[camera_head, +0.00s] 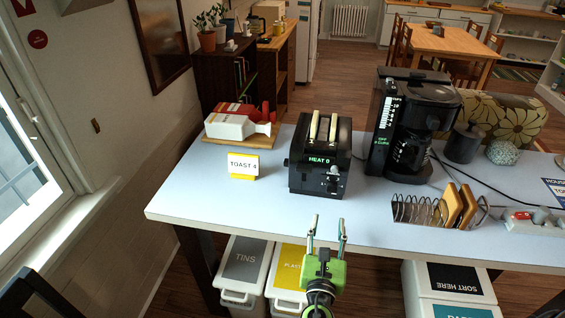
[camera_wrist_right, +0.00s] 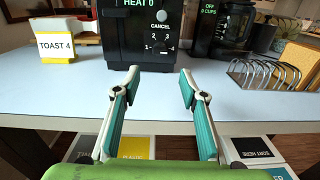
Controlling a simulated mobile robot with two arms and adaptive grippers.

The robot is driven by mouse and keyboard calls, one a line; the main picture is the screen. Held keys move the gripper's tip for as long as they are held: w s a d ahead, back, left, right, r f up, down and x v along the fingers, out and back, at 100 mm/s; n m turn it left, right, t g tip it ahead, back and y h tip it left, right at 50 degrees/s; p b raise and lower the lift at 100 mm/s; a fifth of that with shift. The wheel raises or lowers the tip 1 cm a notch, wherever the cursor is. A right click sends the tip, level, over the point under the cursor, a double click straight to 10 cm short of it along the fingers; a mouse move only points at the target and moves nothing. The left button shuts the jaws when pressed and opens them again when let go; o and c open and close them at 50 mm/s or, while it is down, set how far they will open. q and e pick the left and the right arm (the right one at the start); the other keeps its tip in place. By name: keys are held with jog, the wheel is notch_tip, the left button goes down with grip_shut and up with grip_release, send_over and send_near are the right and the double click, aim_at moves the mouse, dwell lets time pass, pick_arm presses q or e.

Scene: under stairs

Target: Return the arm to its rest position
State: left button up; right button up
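My right gripper (camera_head: 327,236) is green with two slim fingers. It is just in front of the table's front edge, and its fingers point toward the toaster. In the right wrist view its fingers (camera_wrist_right: 160,85) stand well apart with nothing between them. The black toaster (camera_head: 320,155) stands on the table behind the gripper, its display reading HEAT 0. Two slices of bread (camera_head: 323,127) stick up from its slots. The gripper is apart from the toaster. My left gripper does not show in either view.
The pale table (camera_head: 225,205) fills the middle. On it are a TOAST 4 card (camera_head: 243,166), a coffee maker (camera_head: 412,120), a wire rack (camera_head: 418,209) with toast, and a power strip (camera_head: 540,222). Labelled bins (camera_head: 242,262) stand under the table. A window wall is at left.

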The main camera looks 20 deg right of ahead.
jog(key=s+d+f+m+g+y, duration=0.25)
jog(key=s+f+m+g, duration=0.45)
jog(key=s+m, duration=0.65)
jog(key=s+a+m+g+y, duration=0.4)
jog(key=s+a+m+y, duration=0.5)
jog(key=a+m, duration=0.45)
jog(key=s+f+g+h+b, duration=0.2)
jog(key=s+f, duration=0.1)
jog(key=f, duration=2.8)
jog(key=s+d+f, duration=0.2)
jog(key=s+f, duration=0.6)
jog(key=s+d+f+g+b, duration=0.1)
jog(key=s+f, duration=0.7)
jog(key=s, duration=0.1)
jog(key=shift+d+b, duration=0.3)
jog(key=shift+d, duration=0.1)
